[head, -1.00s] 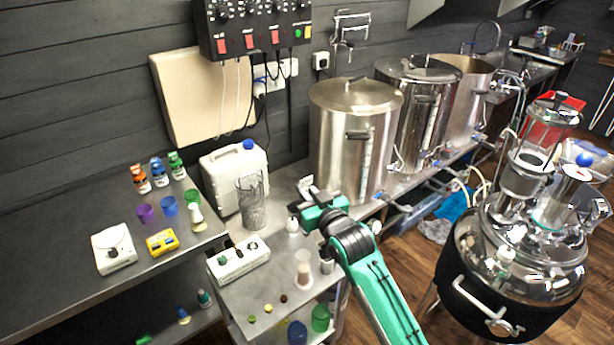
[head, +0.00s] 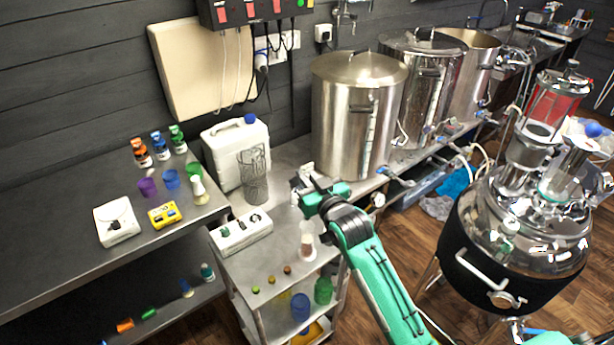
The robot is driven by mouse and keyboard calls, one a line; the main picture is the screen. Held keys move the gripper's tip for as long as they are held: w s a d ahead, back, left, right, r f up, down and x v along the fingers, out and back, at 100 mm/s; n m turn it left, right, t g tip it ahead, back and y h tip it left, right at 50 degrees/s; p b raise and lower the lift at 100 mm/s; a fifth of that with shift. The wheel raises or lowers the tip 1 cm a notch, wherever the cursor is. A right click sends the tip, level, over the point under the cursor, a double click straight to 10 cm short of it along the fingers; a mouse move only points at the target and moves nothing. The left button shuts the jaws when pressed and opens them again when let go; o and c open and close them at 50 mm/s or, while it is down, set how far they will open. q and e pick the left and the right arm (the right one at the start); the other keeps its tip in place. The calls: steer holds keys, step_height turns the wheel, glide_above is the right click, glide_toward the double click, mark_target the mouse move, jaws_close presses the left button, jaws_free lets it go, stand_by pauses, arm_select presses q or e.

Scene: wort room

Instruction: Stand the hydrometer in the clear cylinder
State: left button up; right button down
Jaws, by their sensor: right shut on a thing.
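My right gripper (head: 306,190) is over the small steel cart, near its back right part. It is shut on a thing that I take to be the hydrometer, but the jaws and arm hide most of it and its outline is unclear. I cannot tell whether the held thing touches the cylinder. My left gripper is not in view.
A white jug (head: 236,150) stands behind. Large steel pots (head: 355,120) stand at the back right, and a shiny vessel (head: 515,240) at the right.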

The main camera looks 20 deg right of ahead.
steer(key=shift+f+b, duration=0.4)
steer(key=shift+f, duration=0.35)
steer(key=shift+f+b, duration=2.55)
steer(key=shift+f, duration=2.25)
